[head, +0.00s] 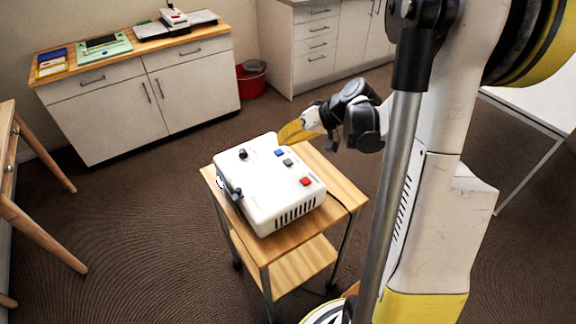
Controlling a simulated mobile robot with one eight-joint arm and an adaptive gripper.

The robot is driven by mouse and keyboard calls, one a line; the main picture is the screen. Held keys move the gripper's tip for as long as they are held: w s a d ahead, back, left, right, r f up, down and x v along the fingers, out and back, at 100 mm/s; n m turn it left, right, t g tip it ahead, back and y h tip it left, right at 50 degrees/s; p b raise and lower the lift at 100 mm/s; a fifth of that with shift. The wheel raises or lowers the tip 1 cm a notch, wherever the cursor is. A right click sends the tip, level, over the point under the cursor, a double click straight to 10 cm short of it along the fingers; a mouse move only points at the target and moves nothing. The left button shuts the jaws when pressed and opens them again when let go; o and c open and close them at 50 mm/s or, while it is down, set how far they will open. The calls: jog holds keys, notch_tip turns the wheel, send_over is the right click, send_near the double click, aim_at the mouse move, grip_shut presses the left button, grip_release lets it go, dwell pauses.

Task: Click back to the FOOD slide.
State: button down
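A white slide projector (268,192) stands on a small wooden cart (340,190). Its top carries a blue button (279,153), a grey button (288,162) and a red button (305,181) along the right side. A black knob (243,154) is at the back left of the top. My gripper (285,134) is at the projector's back right edge, close behind the blue button, with its yellow end pointing left. I cannot tell whether it touches the projector or whether its fingers are apart. No projected slide is in view.
A counter with cabinets (150,95) stands at the back left, with trays and papers on it. A red bin (251,83) is beside it. A wooden table (8,150) is at the left edge and a white table (540,105) at the right. The carpet left of the cart is clear.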

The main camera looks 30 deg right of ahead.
aim_at(285, 161)
notch_tip(285, 161, down, 5)
jog(key=b, duration=0.3)
dwell(1.3)
jog(key=shift+f+b, duration=0.45)
jog(key=shift+b, duration=0.1)
jog(key=shift+f+b, duration=0.4)
dwell(0.4)
jog(key=shift+r, duration=0.15)
jog(key=shift+r+p, duration=0.65)
jog(key=shift+r, duration=0.1)
jog(key=shift+r+p, duration=1.85)
jog(key=shift+r, duration=0.6)
